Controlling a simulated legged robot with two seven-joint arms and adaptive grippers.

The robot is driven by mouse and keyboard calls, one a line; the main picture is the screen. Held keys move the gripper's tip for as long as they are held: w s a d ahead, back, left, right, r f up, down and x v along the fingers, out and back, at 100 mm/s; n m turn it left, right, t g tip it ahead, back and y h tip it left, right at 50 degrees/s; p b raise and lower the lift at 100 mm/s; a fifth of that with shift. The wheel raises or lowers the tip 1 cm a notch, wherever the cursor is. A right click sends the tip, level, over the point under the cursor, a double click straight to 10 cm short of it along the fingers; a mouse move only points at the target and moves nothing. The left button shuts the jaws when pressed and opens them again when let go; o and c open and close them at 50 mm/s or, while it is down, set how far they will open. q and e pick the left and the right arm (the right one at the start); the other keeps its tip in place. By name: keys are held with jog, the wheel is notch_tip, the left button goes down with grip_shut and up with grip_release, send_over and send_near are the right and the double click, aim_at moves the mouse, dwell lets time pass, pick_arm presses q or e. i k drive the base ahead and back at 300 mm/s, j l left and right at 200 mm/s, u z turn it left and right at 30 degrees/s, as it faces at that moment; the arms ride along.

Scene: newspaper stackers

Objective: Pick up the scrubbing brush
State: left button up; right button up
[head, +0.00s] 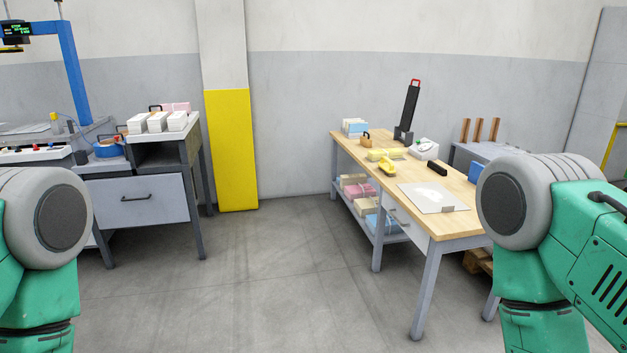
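A small yellow object (387,166) with a raised, handle-like top lies on the wooden-topped workbench (465,200) at the right. It looks most like the scrubbing brush, but it is too small to be sure. A dark oblong block (437,169) lies to its right on the same bench. Neither gripper is in view. Only green and grey links of my arms show, at the lower left and the right edge. The bench is some distance ahead, across open floor.
A white sheet (432,197) lies near the bench's front. A black upright tool (408,112), a white device (425,149) and a brown handled item (365,139) stand behind. A grey drawer cabinet (139,202) stands left. The floor (290,270) between is clear.

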aim_at(386, 165)
jog(key=i, duration=2)
